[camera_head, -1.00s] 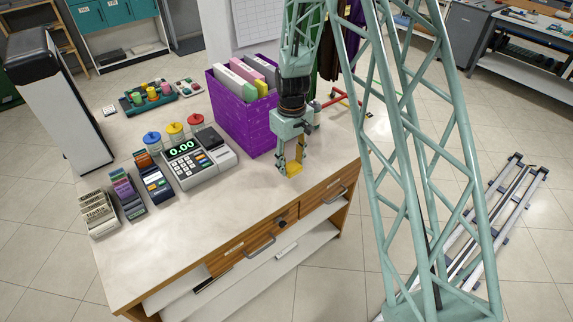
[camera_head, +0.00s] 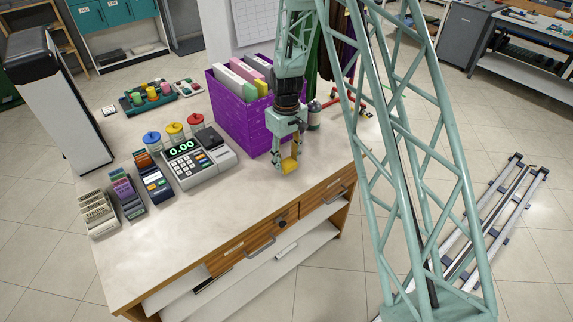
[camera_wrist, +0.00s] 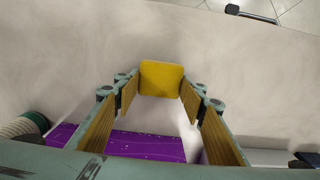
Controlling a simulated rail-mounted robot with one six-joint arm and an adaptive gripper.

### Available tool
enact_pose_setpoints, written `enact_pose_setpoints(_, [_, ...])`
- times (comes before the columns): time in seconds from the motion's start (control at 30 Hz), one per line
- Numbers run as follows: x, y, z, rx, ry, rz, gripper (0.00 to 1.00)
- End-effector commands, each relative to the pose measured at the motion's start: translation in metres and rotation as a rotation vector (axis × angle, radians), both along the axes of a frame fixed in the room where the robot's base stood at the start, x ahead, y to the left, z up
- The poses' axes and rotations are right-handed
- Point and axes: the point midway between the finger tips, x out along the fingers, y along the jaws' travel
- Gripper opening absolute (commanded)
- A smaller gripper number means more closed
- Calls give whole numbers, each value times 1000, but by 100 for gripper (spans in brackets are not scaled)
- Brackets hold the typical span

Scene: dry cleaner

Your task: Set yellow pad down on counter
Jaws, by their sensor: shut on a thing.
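The yellow pad (camera_head: 289,166) is a small square with rounded corners. In the wrist view the pad (camera_wrist: 161,78) sits between the fingertips of my gripper (camera_wrist: 161,88), which is shut on it. In the head view my gripper (camera_head: 287,163) points down over the counter (camera_head: 212,214), close to its right front edge and just in front of the purple bin. The pad is low over the counter; I cannot tell whether it touches the surface.
The purple bin (camera_head: 234,121) with folders stands behind my gripper, and a cash register (camera_head: 195,163) stands to the left. Several coloured-lid jars and card racks fill the left back. The counter's front middle is clear. Drawers (camera_head: 240,248) run below the edge.

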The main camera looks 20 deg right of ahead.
Motion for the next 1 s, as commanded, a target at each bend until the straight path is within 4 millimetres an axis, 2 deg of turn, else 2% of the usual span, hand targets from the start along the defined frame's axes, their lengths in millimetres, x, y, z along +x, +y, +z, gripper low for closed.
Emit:
enact_pose_setpoints(0.1, [0,0,-13,0,2,0,25])
enact_pose_setpoints(0.2, [0,0,-19,0,0,0,25])
enact_pose_setpoints(0.73, [0,0,-24,0,0,0,25])
enact_pose_setpoints(0.77, [0,0,-23,0,-1,0,40])
enact_pose_setpoints(0.8, [0,0,-23,0,-1,0,43])
enact_pose_setpoints(0.9, [0,0,-23,0,-1,0,51])
enact_pose_setpoints(1.0, [0,0,-23,0,-1,0,51])
